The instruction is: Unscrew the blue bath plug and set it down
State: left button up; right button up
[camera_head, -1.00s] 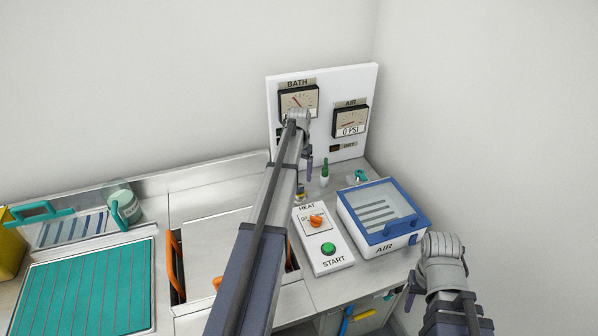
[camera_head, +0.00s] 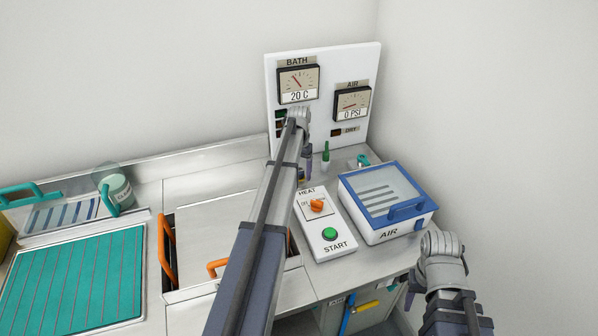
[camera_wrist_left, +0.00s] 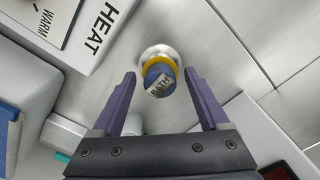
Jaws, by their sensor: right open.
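The blue bath plug (camera_wrist_left: 160,83) has a yellow ring and a pale printed label. It sits on a round metal fitting (camera_wrist_left: 157,54) in the steel counter. In the left wrist view my left gripper (camera_wrist_left: 160,76) is open, with one purple finger on each side of the plug and gaps between. In the head view my left gripper (camera_head: 306,160) points down behind the control box, and the plug is mostly hidden there. My right gripper (camera_head: 409,291) is open and empty at the counter's front right, partly hidden by its wrist.
The white HEAT/START box (camera_head: 323,247) and the blue-lidded AIR box (camera_head: 388,201) stand right of my left arm. Orange handles (camera_head: 166,250) are on the left.

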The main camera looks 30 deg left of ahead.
pick_arm(q)
grip_shut()
jog(key=n, duration=1.2)
dwell(0.3)
jog(key=shift+c, duration=1.3)
grip_release()
jog(key=shift+o, duration=0.3)
jog(key=m, duration=1.2)
